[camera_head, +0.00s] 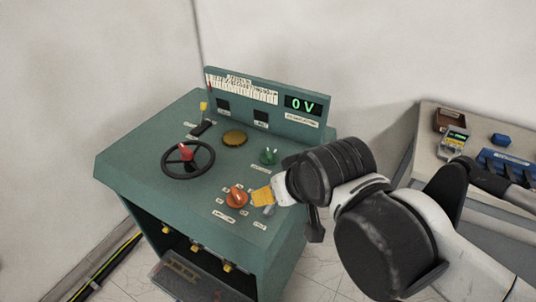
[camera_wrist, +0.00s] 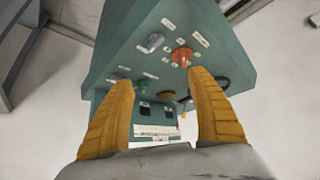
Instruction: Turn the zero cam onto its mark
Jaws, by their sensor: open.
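The green control desk (camera_head: 140,160) carries several controls; their labels are too small to read, so I cannot tell which is the zero cam. An orange knob (camera_head: 237,196) ringed by small labels sits near the front edge, also in the wrist view (camera_wrist: 182,56). A grey knob (camera_wrist: 152,42) is beside it. A green knob (camera_head: 268,156) is further back. A black handwheel (camera_head: 187,160) with a red centre and a brass disc (camera_head: 234,138) are to the left. My gripper (camera_wrist: 161,79) is open and empty. In the head view its yellow finger (camera_head: 262,196) appears just right of the orange knob; contact cannot be told.
The desk's back panel has a display (camera_head: 302,104) reading 0 V and a printed scale (camera_head: 241,87). A yellow-tipped lever (camera_head: 203,108) stands at the back left. A grey bench (camera_head: 430,135) with a meter and blue items is at the right.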

